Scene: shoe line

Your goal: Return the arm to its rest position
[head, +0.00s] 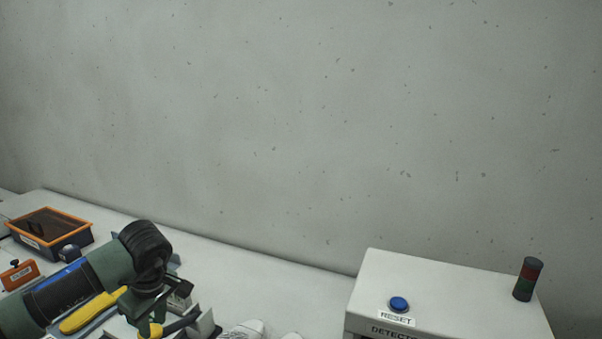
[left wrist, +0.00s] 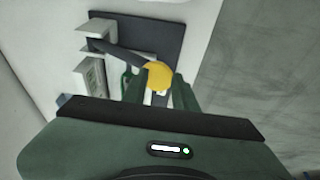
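My left arm comes in from the left in the head view, bent over the work table (head: 300,295). Its left gripper (head: 150,316) points down among tool holders. In the left wrist view the two green fingers of the left gripper (left wrist: 157,92) stand apart. A round yellow handle end (left wrist: 158,75) shows between them, joined to a dark bar resting across a holder with pale brackets (left wrist: 92,75). The fingers look apart from the handle, though contact is hard to judge. My right gripper is in neither view.
An orange-rimmed dark box (head: 52,228) and an orange labelled block (head: 19,275) stand at the left. A yellow handle (head: 92,311) lies beside my arm. White shoes (head: 245,329) show at the bottom edge. A white machine (head: 450,290) with a blue RESET button (head: 398,304) and signal tower (head: 527,279) stands right.

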